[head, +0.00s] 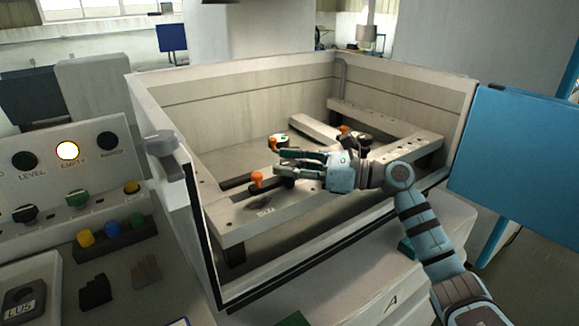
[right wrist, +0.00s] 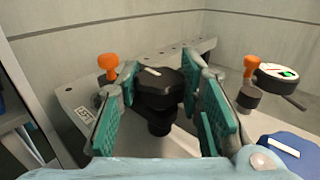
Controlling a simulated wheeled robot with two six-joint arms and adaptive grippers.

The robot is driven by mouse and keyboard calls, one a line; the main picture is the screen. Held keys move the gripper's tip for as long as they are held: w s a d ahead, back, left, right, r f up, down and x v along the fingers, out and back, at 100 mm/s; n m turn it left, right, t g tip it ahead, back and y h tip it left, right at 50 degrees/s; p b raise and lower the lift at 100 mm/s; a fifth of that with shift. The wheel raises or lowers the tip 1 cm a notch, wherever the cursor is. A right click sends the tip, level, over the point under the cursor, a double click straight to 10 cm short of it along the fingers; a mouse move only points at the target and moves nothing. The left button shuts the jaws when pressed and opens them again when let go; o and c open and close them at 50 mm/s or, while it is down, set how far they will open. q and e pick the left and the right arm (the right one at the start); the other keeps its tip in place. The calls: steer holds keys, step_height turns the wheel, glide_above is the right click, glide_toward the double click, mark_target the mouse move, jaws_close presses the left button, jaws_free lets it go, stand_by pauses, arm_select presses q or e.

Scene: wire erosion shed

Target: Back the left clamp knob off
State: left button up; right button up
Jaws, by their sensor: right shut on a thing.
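The left clamp knob (right wrist: 160,88) is black and lobed, with a white mark on its top. In the right wrist view it stands upright on a black stem between my right gripper's fingers. My right gripper (head: 283,163) is shut on this knob over the front beam (head: 240,218), reaching in from the right. The fingers hide most of the knob in the head view. An orange-topped post (head: 257,179) stands just left of the fingers; it also shows in the right wrist view (right wrist: 108,66). My left gripper is out of view.
The tank (head: 270,88) has high walls around the beams. A second orange post (right wrist: 250,66) and a round white gauge (right wrist: 283,76) stand close by. A control panel (head: 60,180) is at the left. A blue panel (head: 515,150) stands at the right.

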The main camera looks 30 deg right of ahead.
mark_target(291, 162)
steer(key=o, duration=1.2)
step_height(291, 162, up, 10)
steer(key=shift+d+f, duration=0.1)
